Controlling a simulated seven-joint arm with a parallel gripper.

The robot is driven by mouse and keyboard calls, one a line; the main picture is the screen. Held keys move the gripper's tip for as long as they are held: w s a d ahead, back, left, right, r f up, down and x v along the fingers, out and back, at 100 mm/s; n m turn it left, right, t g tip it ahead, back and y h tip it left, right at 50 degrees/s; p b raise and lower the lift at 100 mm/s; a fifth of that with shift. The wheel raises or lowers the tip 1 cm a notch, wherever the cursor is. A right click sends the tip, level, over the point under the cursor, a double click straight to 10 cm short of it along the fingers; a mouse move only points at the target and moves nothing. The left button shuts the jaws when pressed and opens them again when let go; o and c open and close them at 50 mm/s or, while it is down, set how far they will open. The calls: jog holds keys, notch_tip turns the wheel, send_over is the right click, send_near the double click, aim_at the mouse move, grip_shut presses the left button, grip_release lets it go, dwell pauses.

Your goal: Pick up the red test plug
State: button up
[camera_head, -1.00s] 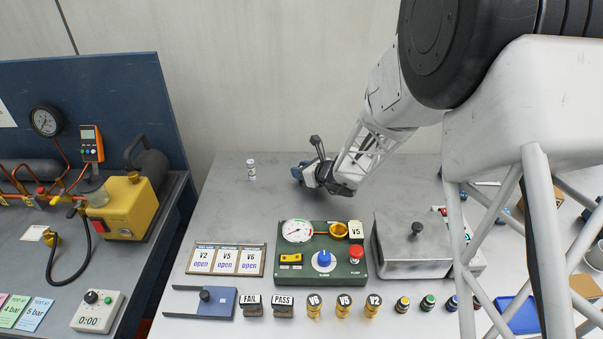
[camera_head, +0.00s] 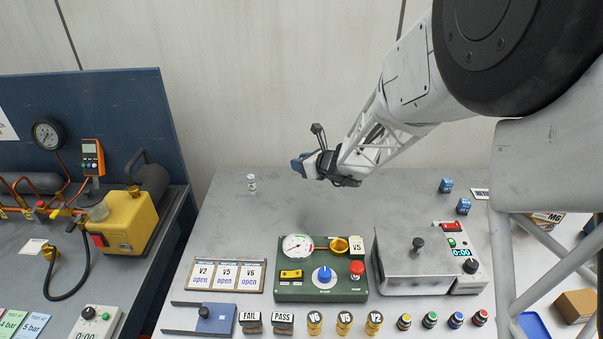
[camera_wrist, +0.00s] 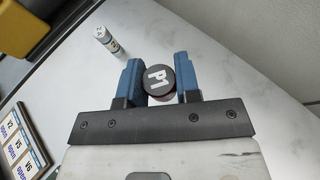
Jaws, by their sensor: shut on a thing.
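My gripper (camera_head: 300,164) is raised over the back of the bench. In the wrist view, its blue fingers (camera_wrist: 160,80) are shut on a dark round-topped piece marked P1 (camera_wrist: 159,78). A little reddish-brown body shows under its cap; the rest is hidden. In the head view I cannot make out the held piece. A small knob with a red band (camera_head: 480,317) stands at the right end of the front row, beside blue (camera_head: 456,320), green (camera_head: 430,319) and yellow (camera_head: 404,321) ones. I cannot tell from the pictures which piece is the red test plug.
A green panel (camera_head: 320,285) with a gauge and a metal box (camera_head: 415,258) with a black knob stand mid-bench. FAIL and PASS stamps and yellow fittings line the front. The back middle is clear.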

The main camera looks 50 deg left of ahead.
jog(key=shift+r, duration=0.65)
jog(key=shift+w+d, duration=0.1)
